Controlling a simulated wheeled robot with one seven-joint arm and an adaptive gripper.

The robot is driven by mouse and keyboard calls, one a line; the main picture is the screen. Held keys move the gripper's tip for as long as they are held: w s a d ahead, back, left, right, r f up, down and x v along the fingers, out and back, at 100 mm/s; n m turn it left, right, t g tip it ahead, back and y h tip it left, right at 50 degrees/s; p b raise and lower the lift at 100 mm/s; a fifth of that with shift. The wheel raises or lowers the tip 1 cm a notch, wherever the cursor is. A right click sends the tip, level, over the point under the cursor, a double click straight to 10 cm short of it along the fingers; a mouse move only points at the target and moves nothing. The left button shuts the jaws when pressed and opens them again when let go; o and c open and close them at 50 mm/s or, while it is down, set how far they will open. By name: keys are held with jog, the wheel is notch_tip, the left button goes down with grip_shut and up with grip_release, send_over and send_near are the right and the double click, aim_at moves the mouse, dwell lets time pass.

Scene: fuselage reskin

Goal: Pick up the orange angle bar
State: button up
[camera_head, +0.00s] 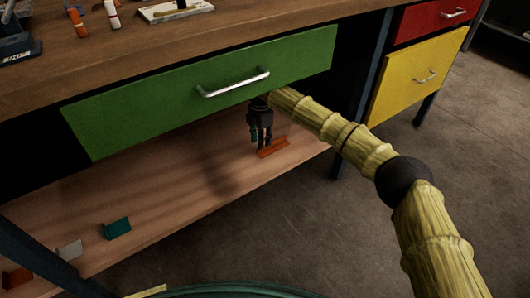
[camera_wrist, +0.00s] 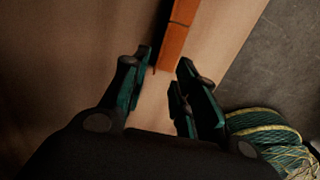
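The orange angle bar (camera_head: 272,148) lies on the lower wooden shelf, under the green drawer. My gripper (camera_head: 261,144) points down right beside it, its fingertips close to the bar's left part. In the wrist view, the bar (camera_wrist: 179,35) runs up from the gap between the fingertips to the top edge. My gripper (camera_wrist: 165,66) is open there, with the bar's near end between or just beyond the tips. I cannot tell whether a finger touches the bar or how high the tips are.
The green drawer (camera_head: 210,90) hangs just above my gripper. Teal (camera_head: 117,228), grey (camera_head: 69,250) and orange-brown (camera_head: 17,277) angle pieces lie at the shelf's left. A blue table leg (camera_head: 358,95) stands right of the bar. The shelf's middle is clear.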

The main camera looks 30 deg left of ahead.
aim_at(266, 150)
jog(key=f+b, duration=0.1)
jog(key=f, duration=0.1)
jog(key=f+b, duration=0.1)
jog(key=f, duration=0.1)
jog(key=shift+a+f+b, duration=0.2)
jog(key=shift+f+b, duration=0.05)
jog(key=shift+b, duration=0.05)
jog(key=shift+r, duration=0.1)
jog(key=shift+c, duration=0.4)
grip_shut()
